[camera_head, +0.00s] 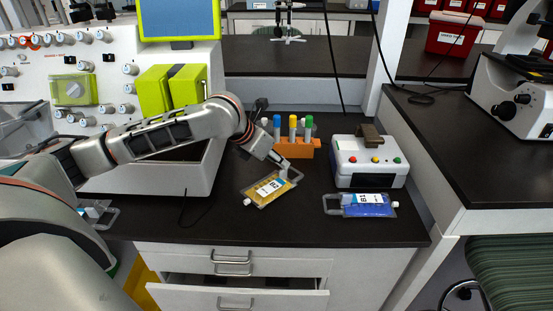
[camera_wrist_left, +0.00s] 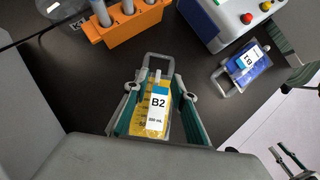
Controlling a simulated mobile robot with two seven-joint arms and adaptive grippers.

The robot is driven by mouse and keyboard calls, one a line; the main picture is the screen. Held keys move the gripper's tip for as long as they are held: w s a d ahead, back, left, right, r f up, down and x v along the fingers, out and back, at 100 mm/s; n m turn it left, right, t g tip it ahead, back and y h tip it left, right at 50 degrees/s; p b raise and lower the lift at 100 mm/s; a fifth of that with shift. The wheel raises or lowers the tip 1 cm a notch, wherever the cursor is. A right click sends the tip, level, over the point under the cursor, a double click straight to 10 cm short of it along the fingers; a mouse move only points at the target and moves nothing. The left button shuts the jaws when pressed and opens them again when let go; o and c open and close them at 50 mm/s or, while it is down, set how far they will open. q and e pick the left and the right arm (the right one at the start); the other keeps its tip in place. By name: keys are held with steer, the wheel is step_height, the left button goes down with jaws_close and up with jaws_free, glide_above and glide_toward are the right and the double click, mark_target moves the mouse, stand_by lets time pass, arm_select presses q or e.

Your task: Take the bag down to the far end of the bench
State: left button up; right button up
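The yellow bag (camera_head: 268,190), labelled B2, is on the dark bench (camera_head: 240,222) in front of the orange tube rack. Its grey handle points toward the rack. My left gripper (camera_head: 281,164) is over the bag's handle end. In the left wrist view, the yellow bag (camera_wrist_left: 152,120) is between the two spread fingers of the left gripper (camera_wrist_left: 156,88); firm contact is not visible. A blue bag (camera_head: 368,206), labelled B1, lies to the right near the bench's front edge; it also shows in the wrist view (camera_wrist_left: 246,68).
The orange tube rack (camera_head: 307,148) stands behind the yellow bag. A white box with coloured buttons (camera_head: 368,165) stands behind the blue bag. A large white machine (camera_head: 200,160) is at the left. A drawer (camera_head: 237,298) below stands open.

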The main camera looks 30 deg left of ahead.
arm_select(q)
steer(key=v, duration=1.2)
steer(key=shift+s, duration=0.15)
arm_select(e)
steer(key=shift+s+f, duration=0.1)
steer(key=shift+s, duration=0.05)
